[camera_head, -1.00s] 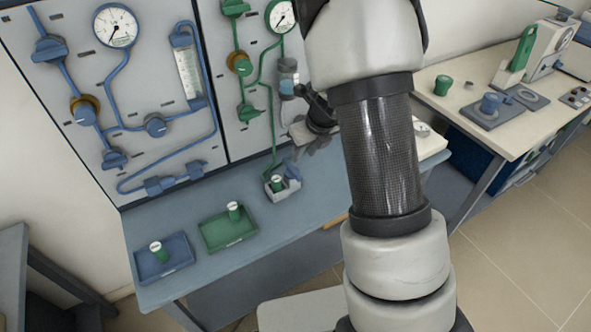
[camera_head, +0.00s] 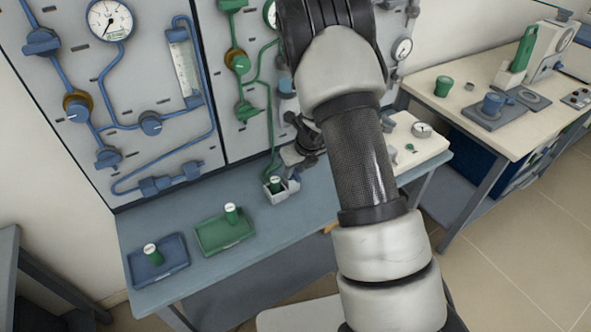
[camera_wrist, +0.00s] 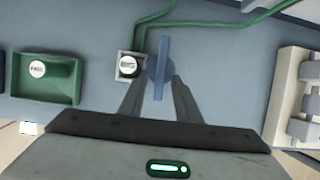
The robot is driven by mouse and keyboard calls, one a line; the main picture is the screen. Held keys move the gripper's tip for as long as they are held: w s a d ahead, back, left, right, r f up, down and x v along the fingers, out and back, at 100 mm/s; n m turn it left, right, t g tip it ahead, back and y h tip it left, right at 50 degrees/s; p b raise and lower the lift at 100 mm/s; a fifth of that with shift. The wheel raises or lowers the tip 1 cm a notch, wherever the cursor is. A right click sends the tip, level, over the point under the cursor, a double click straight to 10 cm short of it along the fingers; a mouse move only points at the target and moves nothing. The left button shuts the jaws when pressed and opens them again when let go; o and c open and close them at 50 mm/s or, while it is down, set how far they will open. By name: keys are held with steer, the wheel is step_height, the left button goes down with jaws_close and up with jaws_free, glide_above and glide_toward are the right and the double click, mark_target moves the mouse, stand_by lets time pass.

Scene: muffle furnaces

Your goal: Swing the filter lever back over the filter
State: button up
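The filter (camera_wrist: 128,66) is a small green cylinder with a white top in a square pale holder. It also shows in the head view (camera_head: 276,184). The blue filter lever (camera_wrist: 161,60) stands just right of the filter in the wrist view, beside it rather than over it. My gripper (camera_wrist: 162,78) has its two fingers on either side of the lever, with narrow gaps visible, so it looks open around it. In the head view my gripper (camera_head: 292,156) is just above and right of the holder and mostly hides the lever.
A green tray (camera_head: 218,241) and a blue tray (camera_head: 150,273), each with a capped cylinder, lie left of the filter. The panel with pipes and valves (camera_head: 160,95) rises behind. A white block with knobs (camera_head: 415,150) stands to the right.

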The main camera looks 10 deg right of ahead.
jaws_close()
steer(key=shift+d+n, duration=0.1)
steer(key=shift+n, duration=0.2)
steer(key=n, duration=0.2)
steer(key=d+n+g+y, duration=0.1)
steer(key=n, duration=0.1)
steer(key=w+n+y, duration=0.1)
steer(key=n, duration=0.2)
steer(key=shift+d+g, duration=0.15)
steer(key=shift+g, duration=0.25)
steer(key=n+g, duration=0.1)
steer(key=n, duration=0.2)
steer(key=w+n+g+b, duration=0.1)
steer(key=n, duration=0.2)
steer(key=w+n+g+y, duration=0.1)
steer(key=n+g, duration=0.1)
steer(key=n, duration=0.2)
steer(key=shift+w+d+b, duration=0.15)
steer(key=shift+w+b, duration=0.05)
steer(key=shift+b, duration=0.2)
steer(key=shift+n, duration=0.3)
